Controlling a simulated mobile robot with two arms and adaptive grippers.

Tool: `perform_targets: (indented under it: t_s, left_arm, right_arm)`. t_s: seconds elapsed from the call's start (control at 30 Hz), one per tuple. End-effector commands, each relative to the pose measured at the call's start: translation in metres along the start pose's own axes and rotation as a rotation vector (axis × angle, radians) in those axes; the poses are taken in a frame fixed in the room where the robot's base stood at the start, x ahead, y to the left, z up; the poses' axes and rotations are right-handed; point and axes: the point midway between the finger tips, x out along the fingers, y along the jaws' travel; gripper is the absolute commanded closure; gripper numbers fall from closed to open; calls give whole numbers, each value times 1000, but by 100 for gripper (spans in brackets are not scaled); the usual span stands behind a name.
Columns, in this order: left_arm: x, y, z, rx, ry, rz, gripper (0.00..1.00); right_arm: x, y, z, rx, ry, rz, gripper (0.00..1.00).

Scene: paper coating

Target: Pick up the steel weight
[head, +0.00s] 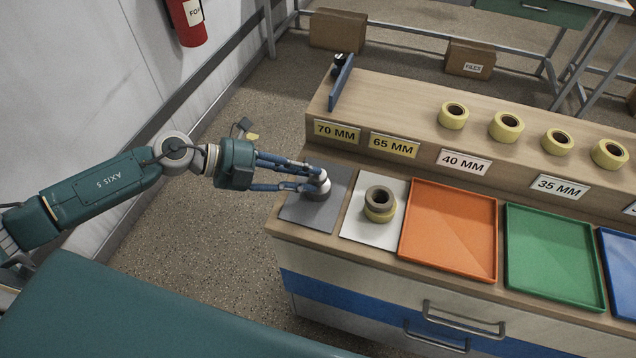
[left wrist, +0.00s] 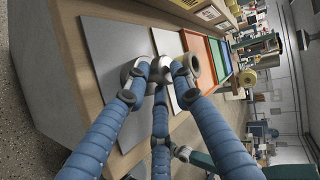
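The steel weight (head: 321,184) is a small shiny rounded piece. It stands on the grey mat (head: 302,212) at the left end of the bench. My left gripper (head: 316,178) reaches in from the left, its blue fingers around the weight and partly hiding it. In the left wrist view the fingers of my left gripper (left wrist: 158,78) converge at the weight (left wrist: 127,72). I cannot tell whether they press on it. My right gripper is in neither view.
A white mat (head: 356,229) beside the grey one holds stacked tape rolls (head: 380,203). Orange (head: 448,232) and green (head: 552,258) trays lie farther right. A raised shelf (head: 400,110) with size labels and several yellow rolls runs behind, with a blue upright plate (head: 341,82).

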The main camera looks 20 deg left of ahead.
Motion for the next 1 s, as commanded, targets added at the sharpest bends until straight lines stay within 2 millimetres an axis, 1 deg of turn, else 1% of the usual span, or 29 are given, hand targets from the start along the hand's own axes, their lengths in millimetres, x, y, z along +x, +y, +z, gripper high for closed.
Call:
perform_targets:
  t_s: [0.03, 0.07, 0.47, 0.67, 0.77, 0.83, 0.97, 1.0]
  left_arm:
    - [0, 0, 0, 0, 1, 0, 96]
    - [0, 0, 0, 1, 1, 0, 100]
    - [-1, -4, 1, 3, -1, -5, 100]
    - [-6, -13, 1, 7, -2, -6, 100]
    - [-11, -24, 1, 8, -2, -6, 100]
    - [-17, -34, 2, 9, -4, -5, 100]
    - [-30, -61, 1, 11, -4, -6, 100]
    - [-35, -71, 2, 12, -5, -7, 100]
  right_arm:
    - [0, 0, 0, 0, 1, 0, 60]
    - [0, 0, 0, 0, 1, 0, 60]
    - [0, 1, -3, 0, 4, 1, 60]
    - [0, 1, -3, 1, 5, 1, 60]
    - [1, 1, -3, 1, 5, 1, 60]
    - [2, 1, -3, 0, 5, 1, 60]
    - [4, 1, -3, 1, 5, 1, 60]
    - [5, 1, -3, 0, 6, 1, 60]
